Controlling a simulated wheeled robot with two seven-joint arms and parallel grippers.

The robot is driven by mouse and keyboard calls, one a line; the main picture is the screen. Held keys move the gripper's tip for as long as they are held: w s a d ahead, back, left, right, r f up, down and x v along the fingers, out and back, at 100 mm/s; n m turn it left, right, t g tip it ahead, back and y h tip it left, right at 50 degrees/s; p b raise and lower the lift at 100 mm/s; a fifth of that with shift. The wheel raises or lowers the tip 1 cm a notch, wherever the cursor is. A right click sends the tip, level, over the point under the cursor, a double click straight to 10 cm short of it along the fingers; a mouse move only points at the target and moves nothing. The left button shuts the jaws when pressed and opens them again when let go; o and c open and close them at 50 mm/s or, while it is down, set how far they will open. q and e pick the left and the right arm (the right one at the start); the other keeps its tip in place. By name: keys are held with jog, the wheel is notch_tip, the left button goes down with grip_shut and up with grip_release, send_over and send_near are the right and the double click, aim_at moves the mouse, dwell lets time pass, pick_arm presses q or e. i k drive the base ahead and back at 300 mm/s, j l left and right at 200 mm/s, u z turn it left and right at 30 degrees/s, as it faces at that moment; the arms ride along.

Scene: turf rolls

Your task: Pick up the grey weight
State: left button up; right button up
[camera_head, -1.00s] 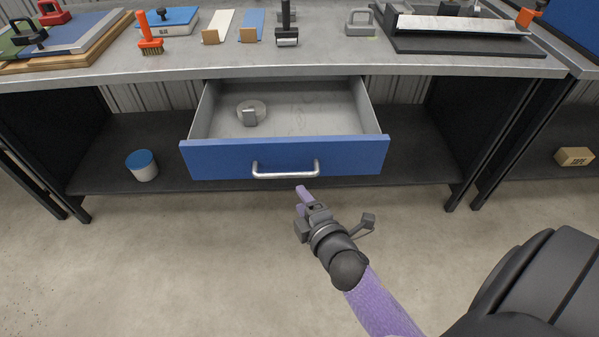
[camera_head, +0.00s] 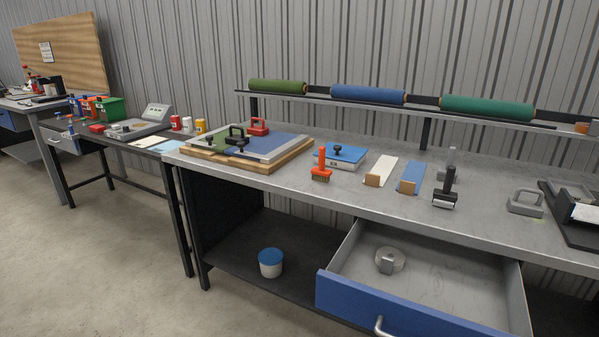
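The grey weight (camera_head: 526,204), a block with a looped handle, stands on the right part of the grey workbench top (camera_head: 330,190). It is upright, handle up, just left of a black tray (camera_head: 572,225). Neither of my grippers is in view, so their distance from the weight cannot be told.
The blue-fronted drawer (camera_head: 400,310) is open below the bench, with a round grey disc-like item (camera_head: 390,259) inside. Turf rolls (camera_head: 368,94) lie on the shelf behind.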

aim_at(517, 205)
jog(key=z, duration=1.45)
